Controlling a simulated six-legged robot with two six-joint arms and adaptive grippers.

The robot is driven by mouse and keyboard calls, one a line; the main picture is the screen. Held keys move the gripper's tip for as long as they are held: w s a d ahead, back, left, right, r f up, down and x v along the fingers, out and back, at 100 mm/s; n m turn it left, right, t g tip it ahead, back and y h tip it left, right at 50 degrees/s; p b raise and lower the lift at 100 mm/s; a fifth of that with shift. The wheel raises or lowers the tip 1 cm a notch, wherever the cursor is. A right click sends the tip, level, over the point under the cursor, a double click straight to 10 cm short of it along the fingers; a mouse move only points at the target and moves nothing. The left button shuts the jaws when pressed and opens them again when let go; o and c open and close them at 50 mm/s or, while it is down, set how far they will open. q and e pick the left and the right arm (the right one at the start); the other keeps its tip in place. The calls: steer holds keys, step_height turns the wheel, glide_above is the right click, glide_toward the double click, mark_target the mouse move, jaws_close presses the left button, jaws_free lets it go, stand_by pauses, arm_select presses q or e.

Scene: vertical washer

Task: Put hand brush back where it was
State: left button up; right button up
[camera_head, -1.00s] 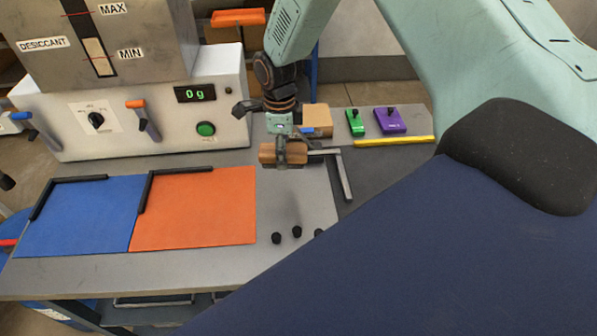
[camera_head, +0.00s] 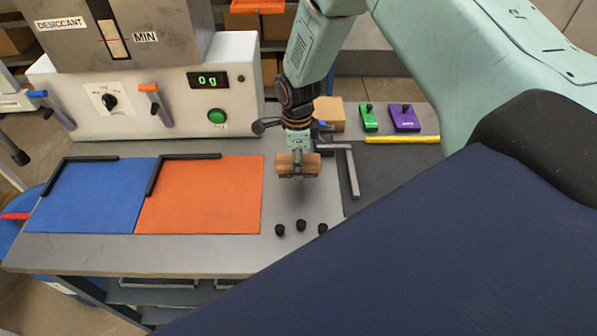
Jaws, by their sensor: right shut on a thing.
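The hand brush (camera_head: 311,165) shows as a brown wooden block. My right gripper (camera_head: 298,160) is shut on it and holds it above the grey table, right of the orange mat. The gripper covers the middle of the brush, and its bristles cannot be made out. A grey L-shaped bracket (camera_head: 352,172) lies on the table just to the right of the brush. My left gripper is not in view.
A blue mat (camera_head: 90,200) and an orange mat (camera_head: 205,200) have black corner guides. Black knobs (camera_head: 301,225) stand in front of the brush. The desiccant machine (camera_head: 180,90) is behind. Green (camera_head: 369,120) and purple (camera_head: 404,119) blocks and a yellow strip (camera_head: 400,140) are at the right.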

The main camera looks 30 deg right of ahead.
steer(key=f, duration=0.3)
steer(key=shift+s+d+f, duration=0.15)
steer(key=shift+s+d, duration=0.05)
steer(key=shift+d, duration=0.05)
steer(key=shift+f, duration=0.25)
steer(key=shift+w+a, duration=0.1)
steer(key=shift+a, duration=0.05)
steer(key=shift+f, duration=0.15)
steer(key=o, duration=1)
steer(key=shift+o, duration=0.6)
